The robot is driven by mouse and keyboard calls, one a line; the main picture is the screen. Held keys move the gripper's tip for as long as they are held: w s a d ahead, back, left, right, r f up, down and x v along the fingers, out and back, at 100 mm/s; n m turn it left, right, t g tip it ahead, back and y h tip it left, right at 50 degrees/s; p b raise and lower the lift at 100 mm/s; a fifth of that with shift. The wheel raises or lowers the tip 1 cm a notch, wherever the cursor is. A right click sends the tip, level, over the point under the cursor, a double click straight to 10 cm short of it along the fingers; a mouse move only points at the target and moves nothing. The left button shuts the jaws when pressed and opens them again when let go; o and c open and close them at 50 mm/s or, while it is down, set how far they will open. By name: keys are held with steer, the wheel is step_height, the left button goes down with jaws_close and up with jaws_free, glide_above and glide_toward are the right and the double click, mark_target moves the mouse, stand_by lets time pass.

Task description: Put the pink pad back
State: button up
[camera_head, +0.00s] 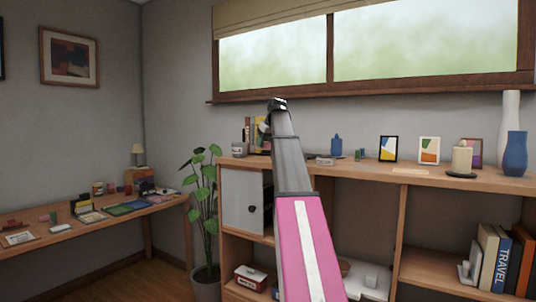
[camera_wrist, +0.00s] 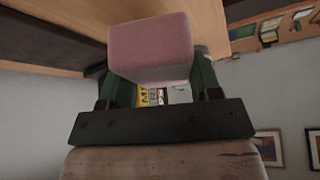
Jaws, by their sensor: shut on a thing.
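The pink pad (camera_wrist: 150,48) is a small, pale pink block with rounded edges in the wrist view. It sits between the two dark green fingers of my gripper (camera_wrist: 160,78), which is shut on it. A wooden surface (camera_wrist: 60,38) lies behind the pad in the wrist view; I cannot tell whether the pad touches it. In the head view my arm reaches up and away over the wooden shelf unit (camera_head: 350,171), and it hides the fingers and the pad.
The shelf top holds picture frames (camera_head: 388,149), a candle (camera_head: 462,159), a blue vase (camera_head: 515,154) and a blue bottle (camera_head: 336,146). A white cabinet door (camera_head: 243,200) is below. A potted plant (camera_head: 203,190) and a cluttered desk (camera_head: 70,229) stand left.

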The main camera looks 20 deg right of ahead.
steer(key=shift+w+d+f, duration=0.25)
steer(key=shift+d+f, duration=0.1)
steer(key=shift+d, duration=0.3)
step_height(320, 180, down, 4)
steer(key=shift+f, duration=0.1)
steer(key=o, duration=0.8)
steer(key=v, duration=1.2)
